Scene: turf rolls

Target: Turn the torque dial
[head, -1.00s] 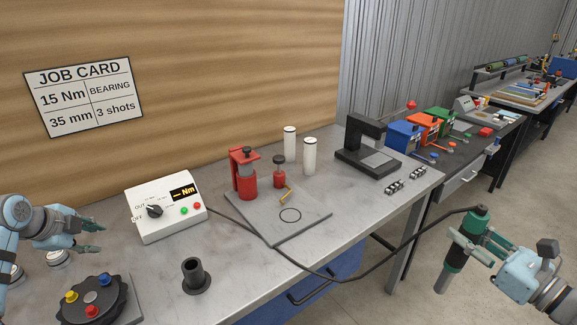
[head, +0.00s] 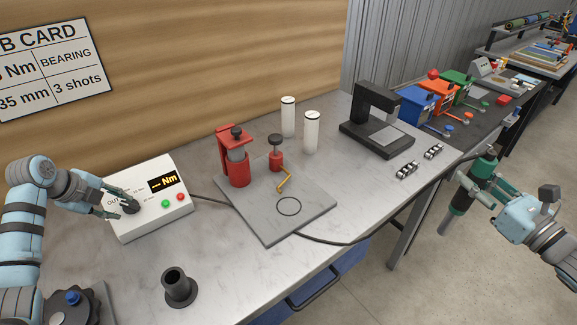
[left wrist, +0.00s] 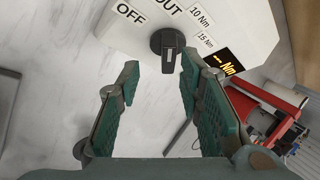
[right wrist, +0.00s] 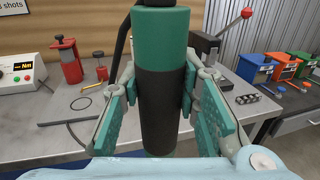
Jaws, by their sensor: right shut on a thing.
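The torque dial is a black knob (head: 131,208) on the front of a white control box (head: 165,216). It shows close in the left wrist view (left wrist: 168,44), near labels OFF, OUT, 10 Nm and 15 Nm. The box's display (head: 163,182) reads dashes and Nm. My left gripper (head: 126,203) is open at the dial; in the left wrist view its fingertips (left wrist: 160,72) are spread on either side just short of the knob. My right gripper (head: 476,188) is shut on a green and black tool (right wrist: 162,90), held upright off the bench's right side.
A grey plate (head: 285,228) with a red fixture (head: 234,160) stands right of the box. A black holder (head: 178,288) stands in front of it. A dark round turret (head: 70,312) is below my left arm. The job card (head: 52,68) reads 15 Nm.

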